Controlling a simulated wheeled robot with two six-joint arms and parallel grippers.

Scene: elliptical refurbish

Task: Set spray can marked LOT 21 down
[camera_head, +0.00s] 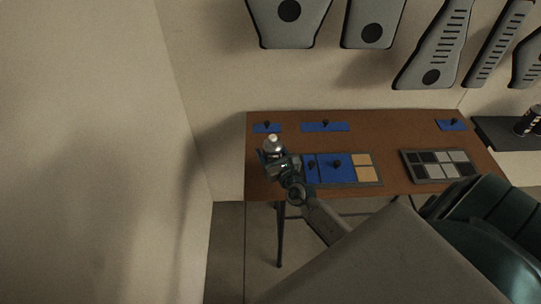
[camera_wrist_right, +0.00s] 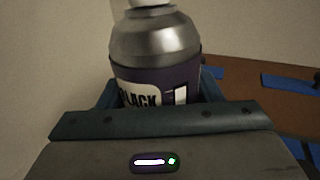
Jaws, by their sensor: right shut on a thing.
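A spray can (camera_head: 272,143) with a silver top is in the jaws of my right gripper (camera_head: 274,157), over the left end of the brown table (camera_head: 400,190). In the right wrist view the can (camera_wrist_right: 155,72) has a metallic shoulder and a dark purple body with a label reading "BLACK". No LOT number can be read on it. The right gripper is shut around its body, and the can looks roughly upright. The jaws hide its lower part, so I cannot tell whether it touches the table. My left gripper is not in view.
Blue mats with black knobs (camera_head: 325,127) lie along the table's back. A tray (camera_head: 369,183) with blue and tan patches lies right of the gripper, and a grey-and-black swatch tray (camera_head: 407,178) farther right. Another can (camera_head: 527,121) is on a dark surface at far right.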

